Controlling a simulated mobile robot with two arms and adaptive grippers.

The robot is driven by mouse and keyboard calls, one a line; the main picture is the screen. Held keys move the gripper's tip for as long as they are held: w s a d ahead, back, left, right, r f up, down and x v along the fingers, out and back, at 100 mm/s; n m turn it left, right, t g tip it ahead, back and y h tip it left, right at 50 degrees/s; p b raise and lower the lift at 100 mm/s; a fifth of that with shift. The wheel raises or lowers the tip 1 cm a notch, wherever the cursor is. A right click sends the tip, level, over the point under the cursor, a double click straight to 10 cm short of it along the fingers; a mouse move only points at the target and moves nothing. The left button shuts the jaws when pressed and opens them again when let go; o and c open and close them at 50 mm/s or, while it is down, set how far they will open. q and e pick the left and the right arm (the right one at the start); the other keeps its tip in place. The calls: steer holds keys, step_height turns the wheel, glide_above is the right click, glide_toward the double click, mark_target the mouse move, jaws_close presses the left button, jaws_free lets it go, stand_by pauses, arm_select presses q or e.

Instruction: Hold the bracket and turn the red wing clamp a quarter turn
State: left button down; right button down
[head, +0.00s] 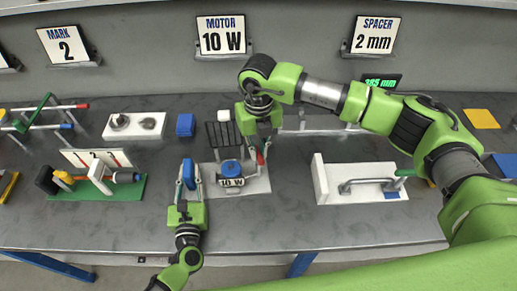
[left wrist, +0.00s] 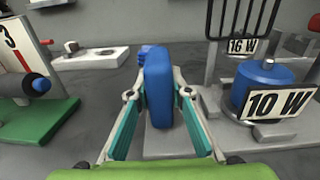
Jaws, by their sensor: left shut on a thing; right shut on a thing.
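My left gripper (head: 188,184) points away from me and is shut on an upright blue block (head: 188,170), which seems to be the bracket's grip. In the left wrist view the blue block (left wrist: 158,88) stands between the teal fingers (left wrist: 160,115). The block is at the left edge of a pale base plate (head: 252,184). A blue motor (head: 231,168) with a "10 W" label sits on that plate. My right gripper (head: 262,145) points down at the plate's right side, shut on the red wing clamp (head: 261,157), which it mostly hides.
A dark wire rack (head: 222,134) stands behind the motor. A green board (head: 120,188) with a numbered panel lies to the left. A white tray (head: 365,190) with a metal handle lies to the right. Open table lies between the plate and the tray.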

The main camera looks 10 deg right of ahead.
steer(key=shift+m, duration=0.9)
arm_select(q)
steer(key=shift+f, duration=0.1)
arm_select(e)
steer(key=c, duration=2)
jaws_free()
steer(key=shift+c, duration=0.2)
steer(key=shift+r, duration=0.1)
step_height(320, 180, up, 12)
